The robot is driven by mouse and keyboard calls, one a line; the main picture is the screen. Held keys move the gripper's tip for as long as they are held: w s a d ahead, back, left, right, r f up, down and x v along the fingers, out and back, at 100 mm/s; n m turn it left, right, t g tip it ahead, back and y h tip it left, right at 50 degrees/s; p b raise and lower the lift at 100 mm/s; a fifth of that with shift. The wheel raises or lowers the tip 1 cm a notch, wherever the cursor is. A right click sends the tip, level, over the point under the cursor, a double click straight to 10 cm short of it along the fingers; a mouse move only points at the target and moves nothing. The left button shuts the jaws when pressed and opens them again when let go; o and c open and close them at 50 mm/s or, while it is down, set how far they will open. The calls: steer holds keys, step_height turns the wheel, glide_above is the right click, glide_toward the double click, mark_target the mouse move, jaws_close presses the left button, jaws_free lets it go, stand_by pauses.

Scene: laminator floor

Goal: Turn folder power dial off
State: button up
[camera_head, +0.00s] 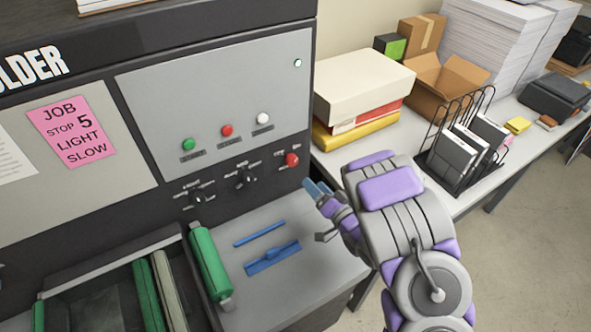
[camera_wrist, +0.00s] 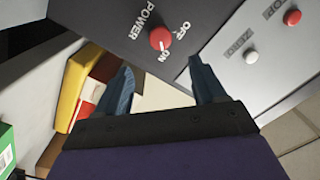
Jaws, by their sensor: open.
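The red power dial (camera_head: 292,159) sits at the right end of the lower dark strip on the folder's front panel. In the wrist view the red dial (camera_wrist: 160,38) shows beside the labels POWER, OFF and ON, with its pale mark toward ON. My gripper (camera_head: 318,190) is just right of and below the dial in the head view. In the wrist view my gripper (camera_wrist: 162,88) has its two blue fingers apart, with nothing between them. The dial lies beyond the fingertips, between their directions, and appears apart from them.
Two black knobs (camera_head: 245,177) are left of the dial. Green, red and white buttons (camera_head: 227,131) are above. Blue pieces (camera_head: 270,257) and a green roller (camera_head: 209,262) lie below. Stacked boxes (camera_head: 360,90) and a wire rack (camera_head: 460,150) stand on the right table.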

mark_target(294, 163)
steer(key=x, duration=1.1)
steer(key=shift+w+a, duration=0.15)
steer(key=shift+w, duration=0.1)
steer(key=shift+c, duration=0.4)
steer(key=c, duration=1)
steer(key=shift+o, duration=0.2)
